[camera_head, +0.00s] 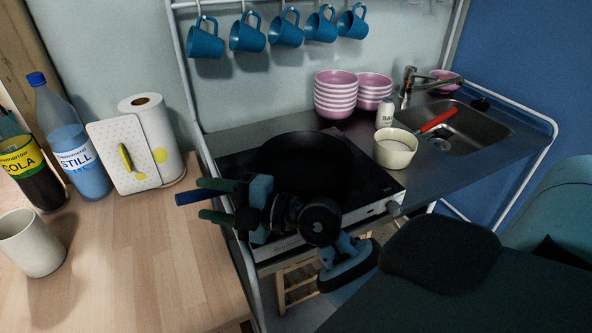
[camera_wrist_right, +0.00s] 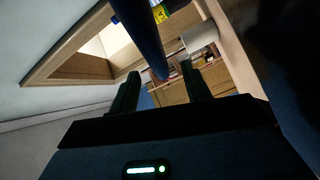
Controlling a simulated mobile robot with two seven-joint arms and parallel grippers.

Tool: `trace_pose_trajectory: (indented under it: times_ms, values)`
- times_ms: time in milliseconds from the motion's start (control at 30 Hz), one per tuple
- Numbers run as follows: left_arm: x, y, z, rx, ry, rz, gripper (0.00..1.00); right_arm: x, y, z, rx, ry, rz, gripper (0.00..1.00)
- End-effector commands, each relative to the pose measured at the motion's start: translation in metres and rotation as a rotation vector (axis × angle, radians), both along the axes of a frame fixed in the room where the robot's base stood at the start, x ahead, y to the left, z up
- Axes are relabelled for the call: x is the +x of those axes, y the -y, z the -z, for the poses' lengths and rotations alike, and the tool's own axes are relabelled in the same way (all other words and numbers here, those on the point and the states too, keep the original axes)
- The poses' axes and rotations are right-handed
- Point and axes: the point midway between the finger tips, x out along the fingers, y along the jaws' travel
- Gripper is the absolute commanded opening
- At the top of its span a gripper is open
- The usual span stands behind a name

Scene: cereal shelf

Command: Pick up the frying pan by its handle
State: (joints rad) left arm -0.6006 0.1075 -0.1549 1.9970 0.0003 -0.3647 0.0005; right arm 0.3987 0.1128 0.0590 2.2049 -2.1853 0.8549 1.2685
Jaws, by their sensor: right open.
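The black frying pan (camera_head: 310,158) sits on the dark hob of the stove. Its blue handle (camera_head: 188,198) points left, its end out over the edge of the wooden counter. My right gripper (camera_head: 204,199) is at the handle, with its green fingers apart on either side of it in the head view. The handle (camera_wrist_right: 146,38) also shows between the open fingers (camera_wrist_right: 160,70) in the right wrist view. I cannot tell whether a finger touches it. The gripper hides the middle of the handle. My left gripper is not in view.
Bottles (camera_head: 75,150), a paper towel roll (camera_head: 155,130) and a beige mug (camera_head: 32,243) stand on the wooden counter (camera_head: 150,260). A cream pot (camera_head: 394,150) with a red handle is right of the pan. Blue mugs (camera_head: 247,33) hang above the stove.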

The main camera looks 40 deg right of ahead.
Motion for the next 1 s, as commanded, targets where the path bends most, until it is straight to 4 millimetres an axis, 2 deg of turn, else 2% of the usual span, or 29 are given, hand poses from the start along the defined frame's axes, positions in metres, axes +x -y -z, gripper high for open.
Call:
trace_pose_trajectory:
  times_ms: [133,300,600,933,1000]
  values:
    - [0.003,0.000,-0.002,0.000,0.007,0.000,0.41,0.019,-0.013,-0.002,0.001,0.003,-0.001,0.48]
    - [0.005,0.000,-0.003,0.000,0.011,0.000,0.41,0.033,-0.023,-0.001,0.001,0.001,-0.001,0.48]
    - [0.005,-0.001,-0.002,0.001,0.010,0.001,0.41,0.035,-0.025,-0.001,0.000,0.001,0.000,0.47]
    - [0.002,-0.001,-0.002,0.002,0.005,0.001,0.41,0.035,-0.025,0.000,-0.001,0.001,0.000,0.03]
    - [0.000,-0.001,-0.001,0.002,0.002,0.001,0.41,0.035,-0.025,0.000,-0.001,0.001,0.000,0.00]
